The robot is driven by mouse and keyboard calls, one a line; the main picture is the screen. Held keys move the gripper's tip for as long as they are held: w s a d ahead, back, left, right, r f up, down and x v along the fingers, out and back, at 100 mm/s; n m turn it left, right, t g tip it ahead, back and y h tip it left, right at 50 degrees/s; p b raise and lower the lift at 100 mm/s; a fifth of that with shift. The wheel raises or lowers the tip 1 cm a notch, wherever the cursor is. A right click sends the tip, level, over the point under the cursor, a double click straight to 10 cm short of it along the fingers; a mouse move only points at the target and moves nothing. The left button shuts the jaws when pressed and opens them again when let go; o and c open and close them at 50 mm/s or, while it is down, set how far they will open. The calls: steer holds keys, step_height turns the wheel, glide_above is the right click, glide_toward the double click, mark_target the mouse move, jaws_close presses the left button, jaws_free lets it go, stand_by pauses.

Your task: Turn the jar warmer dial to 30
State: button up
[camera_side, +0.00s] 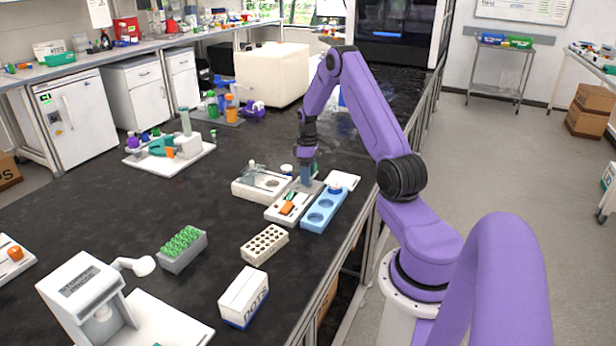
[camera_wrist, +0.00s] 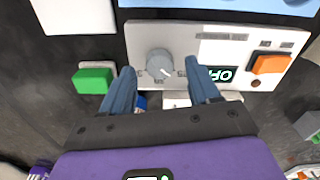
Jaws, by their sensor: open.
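The jar warmer (camera_side: 280,213) is a light grey unit on the black bench, with an orange switch (camera_wrist: 268,64) and a small display (camera_wrist: 221,74) that appears to read OFF, upside down in the wrist view. Its round grey dial (camera_wrist: 159,62) has a white pointer mark toward the lower right of the picture. My gripper (camera_side: 307,180) is over the far end of the warmer, pointing down. In the wrist view its two blue fingers (camera_wrist: 160,69) are open, one on each side of the dial, with gaps visible. Whether the fingertips are at the dial's height is unclear.
A blue block with round wells (camera_side: 318,217) stands close on the right of the warmer, and a white tray unit (camera_side: 247,195) on its left. A tube rack (camera_side: 264,243) and a white box (camera_side: 243,296) stand nearer the camera. A green block (camera_wrist: 93,80) lies left of the dial.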

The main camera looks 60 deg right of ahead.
steer(key=shift+f, duration=0.75)
steer(key=c, duration=1)
steer(key=shift+c, duration=0.2)
steer(key=shift+m, duration=0.4)
steer(key=m, duration=0.3)
steer(key=shift+m, duration=0.4)
steer(key=m, duration=0.4)
steer(key=shift+m, duration=0.7)
